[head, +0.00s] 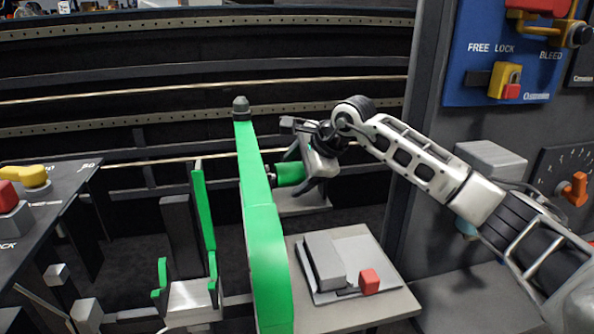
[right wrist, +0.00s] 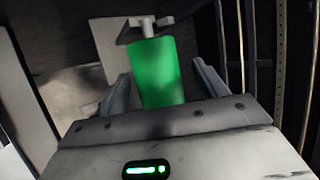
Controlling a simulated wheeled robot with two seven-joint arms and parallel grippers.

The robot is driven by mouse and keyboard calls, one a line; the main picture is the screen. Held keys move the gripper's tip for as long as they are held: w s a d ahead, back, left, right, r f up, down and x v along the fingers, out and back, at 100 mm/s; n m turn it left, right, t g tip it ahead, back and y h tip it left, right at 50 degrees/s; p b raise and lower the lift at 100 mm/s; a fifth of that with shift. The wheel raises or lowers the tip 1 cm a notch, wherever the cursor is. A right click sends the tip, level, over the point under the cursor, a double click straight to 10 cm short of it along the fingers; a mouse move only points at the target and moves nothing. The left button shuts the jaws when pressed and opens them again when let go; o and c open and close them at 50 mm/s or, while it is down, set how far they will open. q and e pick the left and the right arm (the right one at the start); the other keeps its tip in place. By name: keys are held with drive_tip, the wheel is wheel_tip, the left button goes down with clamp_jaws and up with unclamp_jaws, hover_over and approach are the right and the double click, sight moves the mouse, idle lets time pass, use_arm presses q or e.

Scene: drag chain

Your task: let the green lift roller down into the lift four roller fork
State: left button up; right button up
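My right gripper (head: 296,168) is shut on the green lift roller (head: 289,174), holding it roughly level in the air behind a tall green arm. In the right wrist view the roller (right wrist: 157,75) lies between the two fingers, with a pale pin at its far end. Exact finger contact is hard to tell. Green fork-like uprights (head: 205,225) stand on a pale block (head: 190,303) at lower left, left of and apart from the roller. I cannot tell whether these are the lift four roller fork. My left gripper is not in view.
The tall curved green arm (head: 262,225) with a dark knob stands in the middle, just left of the roller. A grey table (head: 385,308) carries a tray with a red block (head: 369,281). Control panels stand left and right; dark rails run behind.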

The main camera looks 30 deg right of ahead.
drive_tip(key=v, duration=1.6)
